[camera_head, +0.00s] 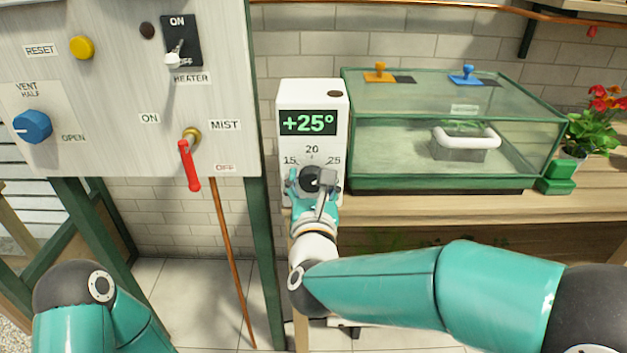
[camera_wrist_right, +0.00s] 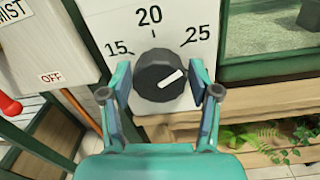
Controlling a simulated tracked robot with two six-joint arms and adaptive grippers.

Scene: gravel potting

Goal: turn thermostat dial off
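The white thermostat (camera_head: 325,96) stands beside the glass case, and its green display reads +25°. Its black dial (camera_wrist_right: 160,76) has a white pointer mark aimed up and right, roughly toward the 25; the scale shows 15, 20 and 25. In the head view the dial (camera_head: 312,180) is partly covered by my right gripper (camera_head: 315,182). In the right wrist view my right gripper (camera_wrist_right: 159,80) is open, with one finger on each side of the dial and narrow gaps between. My left gripper is out of view.
The control panel (camera_head: 120,130) at left carries a red mist lever (camera_head: 189,166), a heater switch (camera_head: 177,52) and a blue vent knob (camera_head: 33,126). A glass case (camera_head: 455,140) stands right of the thermostat on the wooden bench (camera_head: 590,190). Flowers (camera_head: 600,120) stand far right.

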